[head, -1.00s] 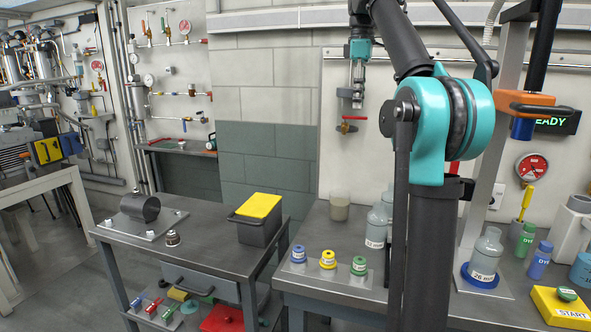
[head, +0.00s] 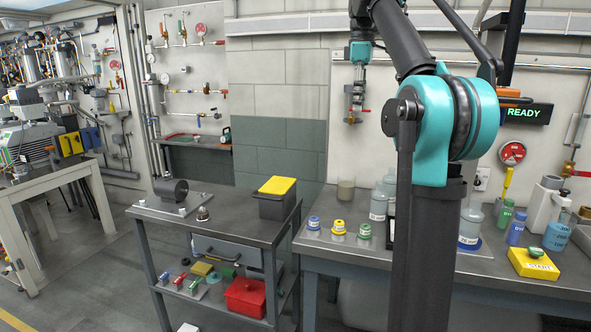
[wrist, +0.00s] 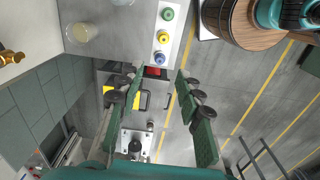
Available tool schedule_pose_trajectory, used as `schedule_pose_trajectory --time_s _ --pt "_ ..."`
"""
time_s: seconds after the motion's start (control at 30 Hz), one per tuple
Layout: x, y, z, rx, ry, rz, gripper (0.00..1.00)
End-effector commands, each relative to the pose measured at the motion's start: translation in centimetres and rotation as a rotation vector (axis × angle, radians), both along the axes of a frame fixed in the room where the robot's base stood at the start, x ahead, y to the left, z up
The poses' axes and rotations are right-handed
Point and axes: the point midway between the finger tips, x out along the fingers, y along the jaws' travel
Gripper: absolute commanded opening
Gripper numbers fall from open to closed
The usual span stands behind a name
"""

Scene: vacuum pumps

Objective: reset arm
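My arm (head: 425,130) stands in the right half of the head view, with a black column, a teal elbow joint and an upper link running up and left to a teal wrist joint (head: 361,51). My gripper (wrist: 158,82) shows clearly in the wrist view. Its two green-padded fingers are wide apart with nothing between them. It points down, high above the gap beside the steel bench. In the head view its fingers are hard to make out against the wall fittings.
Blue, yellow and green caps (head: 339,228) sit in a row on the right bench (head: 340,255). Bottles and a yellow START box (head: 533,264) stand farther right. The left cart (head: 230,228) holds a yellow-lidded box (head: 277,196), with a red box (head: 246,297) below. Open floor lies left.

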Motion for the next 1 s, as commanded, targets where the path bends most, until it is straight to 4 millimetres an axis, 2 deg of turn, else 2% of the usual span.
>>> schedule_pose_trajectory --time_s 0.27,0.47,0.57,0.67,0.77,0.87,1.0 --pt "0.6 -0.1 -2.6 0.002 -0.022 -0.074 0.36" --pt "1.0 -0.2 -5.9 0.007 -0.048 -0.161 0.36" --pt "1.1 -0.3 -8.3 0.011 -0.065 -0.219 0.36" --pt "0.8 -0.4 -11.6 0.018 -0.088 -0.297 0.36" --pt "-0.1 -0.5 -16.0 0.030 -0.117 -0.397 0.36" --pt "-1.6 -0.6 -20.8 0.045 -0.147 -0.502 0.36" --pt "-4.5 -0.8 -27.6 0.072 -0.186 -0.647 0.36"
